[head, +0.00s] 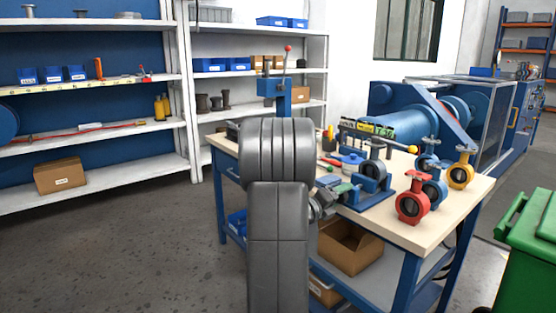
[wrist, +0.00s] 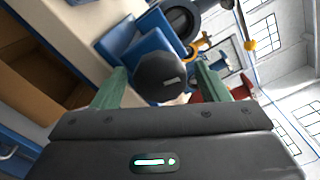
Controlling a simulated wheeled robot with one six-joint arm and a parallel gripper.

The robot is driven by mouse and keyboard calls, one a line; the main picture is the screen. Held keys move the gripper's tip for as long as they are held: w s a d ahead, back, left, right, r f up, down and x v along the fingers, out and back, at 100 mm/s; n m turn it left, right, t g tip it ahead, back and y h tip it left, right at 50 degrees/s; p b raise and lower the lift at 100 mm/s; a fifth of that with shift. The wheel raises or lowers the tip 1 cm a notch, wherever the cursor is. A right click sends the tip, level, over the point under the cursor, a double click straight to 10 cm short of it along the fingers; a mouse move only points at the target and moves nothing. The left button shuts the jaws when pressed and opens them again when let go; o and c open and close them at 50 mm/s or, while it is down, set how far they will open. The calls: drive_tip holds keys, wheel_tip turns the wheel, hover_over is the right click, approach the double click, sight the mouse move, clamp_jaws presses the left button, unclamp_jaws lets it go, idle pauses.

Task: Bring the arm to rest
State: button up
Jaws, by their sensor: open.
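My gripper (wrist: 158,82) is open, its two green fingers apart on either side of a dark round knob-like piece (wrist: 160,76). I cannot tell whether the fingers touch it. In the head view my gripper (head: 343,190) is low at the workbench's near edge, partly hidden by my grey arm. Beyond it, a dark valve (head: 374,168) sits in a blue fixture (head: 373,192). A red valve (head: 412,207), a blue valve (head: 434,190) and a yellow valve (head: 461,174) stand upright to the right.
The workbench (head: 438,225) has cardboard boxes (head: 350,246) on its lower shelf. A blue press with a red-knobbed lever (head: 287,85) stands at its back left. A green bin (head: 530,235) is at the right. The floor (head: 130,240) at left is clear.

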drive_tip(key=shift+m+b, duration=0.35)
drive_tip(key=shift+m, duration=0.95)
